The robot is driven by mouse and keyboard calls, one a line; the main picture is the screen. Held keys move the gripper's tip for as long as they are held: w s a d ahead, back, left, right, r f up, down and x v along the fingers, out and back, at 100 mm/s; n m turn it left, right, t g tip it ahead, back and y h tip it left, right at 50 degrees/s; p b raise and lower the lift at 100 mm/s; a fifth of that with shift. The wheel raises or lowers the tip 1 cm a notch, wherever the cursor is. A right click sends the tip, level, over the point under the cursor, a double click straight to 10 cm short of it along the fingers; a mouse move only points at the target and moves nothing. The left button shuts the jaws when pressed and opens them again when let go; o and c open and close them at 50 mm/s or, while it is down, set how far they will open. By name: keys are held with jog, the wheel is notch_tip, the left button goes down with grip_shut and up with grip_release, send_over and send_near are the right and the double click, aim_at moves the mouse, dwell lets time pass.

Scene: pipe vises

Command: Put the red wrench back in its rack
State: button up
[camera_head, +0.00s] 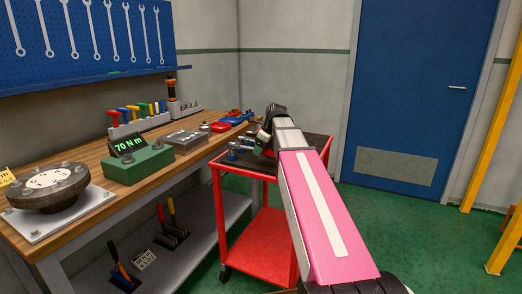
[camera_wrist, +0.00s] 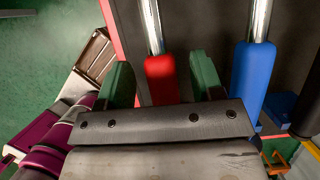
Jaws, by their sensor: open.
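In the wrist view, a red handle (camera_wrist: 161,80) with a chrome shaft, apparently the red wrench, lies over the dark top of the red cart. My gripper (camera_wrist: 160,76) is open, one green finger on each side of this handle, with a small gap visible on both sides. The gripper body hides the handle's near end. In the head view my arm reaches over the cart (camera_head: 262,240) and covers most of its top; the red wrench cannot be made out there. Two holders with upright handled tools, one of them red (camera_head: 161,213), stand on the bench's lower shelf; I cannot tell which is its rack.
A blue-handled tool (camera_wrist: 253,80) lies close beside my right finger in the wrist view. The wooden bench (camera_head: 75,232) at left carries a green torque tester (camera_head: 139,163), a round fixture (camera_head: 47,187) and a row of coloured handles (camera_head: 138,113).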

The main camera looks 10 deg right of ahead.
jog(key=v, duration=1)
jog(key=shift+s+r, duration=0.1)
jog(key=shift+r, duration=0.1)
jog(key=shift+s, duration=0.15)
